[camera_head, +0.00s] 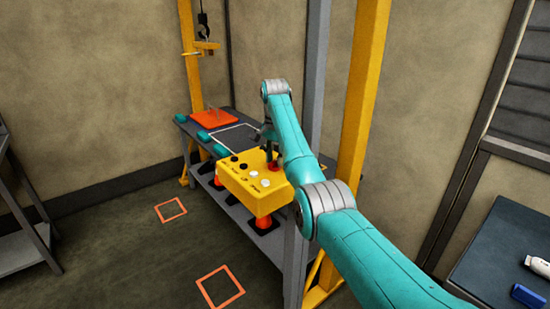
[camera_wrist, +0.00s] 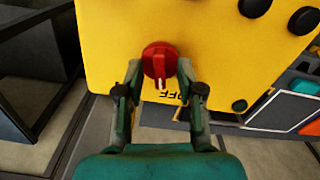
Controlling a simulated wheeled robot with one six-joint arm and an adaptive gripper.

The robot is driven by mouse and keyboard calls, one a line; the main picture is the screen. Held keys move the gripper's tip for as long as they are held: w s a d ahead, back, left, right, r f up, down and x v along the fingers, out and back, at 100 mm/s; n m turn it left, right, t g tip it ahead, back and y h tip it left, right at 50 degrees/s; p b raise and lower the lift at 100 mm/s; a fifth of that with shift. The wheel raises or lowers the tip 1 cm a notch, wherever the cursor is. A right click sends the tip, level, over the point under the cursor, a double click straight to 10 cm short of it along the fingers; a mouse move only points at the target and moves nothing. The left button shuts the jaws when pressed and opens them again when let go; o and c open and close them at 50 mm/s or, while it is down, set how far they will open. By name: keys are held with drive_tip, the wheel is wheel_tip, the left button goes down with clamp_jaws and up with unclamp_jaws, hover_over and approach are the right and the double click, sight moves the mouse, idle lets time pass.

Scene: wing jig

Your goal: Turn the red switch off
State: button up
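The red switch (camera_wrist: 160,62) is a round knob on the face of a yellow control box (camera_wrist: 215,45). Its white mark points down in the wrist view, toward dark lettering that seems to read OFF. In the head view the red switch (camera_head: 274,166) sits at the upper right of the box (camera_head: 262,198), partly behind my arm. My gripper (camera_wrist: 160,70) has its two fingers apart, one on each side of the knob, with the tips close to it. I cannot tell whether they touch it. In the head view my gripper (camera_head: 270,148) is small and dark, above the switch.
Black knobs (camera_head: 239,162) and white buttons (camera_head: 258,175) share the box face. The box is by a grey bench (camera_head: 184,121) with an orange plate (camera_head: 213,118) on it. A grey post (camera_head: 313,95) and yellow post (camera_head: 362,95) stand close to my arm.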

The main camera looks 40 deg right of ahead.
clamp_jaws()
idle(0.4)
drive_tip(key=shift+n, duration=2.9)
unclamp_jaws()
